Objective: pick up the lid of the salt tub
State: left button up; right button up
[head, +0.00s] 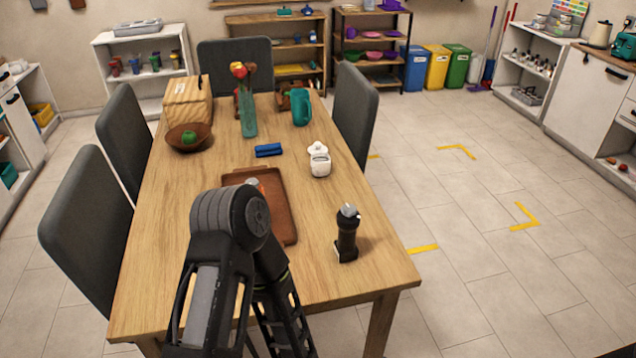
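A small white tub (320,167) stands on the right half of the wooden table, in the middle of its length. A white lid with a knob (317,149) shows at its top back edge; I cannot tell whether it sits on the tub or lies just behind it. A bent dark arm of mine rises from the bottom of the head view, well in front of the tub and apart from it.
A brown tray (286,218) lies nearer, partly hidden by my arm, with an orange-and-grey item on it. A black bottle-like object (347,235) stands front right. A blue block (268,150), teal jug (300,107), glass vase (248,122) and bowl (181,143) stand farther back.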

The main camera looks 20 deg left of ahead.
aim_at(317, 147)
jog(key=i+l+z, duration=0.7)
jog(key=i+z, duration=0.75)
jog(key=i+u, duration=0.25)
jog(key=i, duration=0.2)
jog(key=i+l+u, duration=0.3)
jog(key=i+j+u, duration=0.25)
jog(key=u, duration=0.15)
jog(key=i+j+u, duration=0.1)
jog(key=i+u, duration=0.55)
jog(key=u, duration=0.15)
jog(key=i+u, duration=0.3)
jog(key=u, duration=0.15)
jog(key=i+l+u, duration=0.15)
jog(key=i+u, duration=1.1)
jog(key=i+l+u, duration=0.25)
jog(key=i+u, duration=0.15)
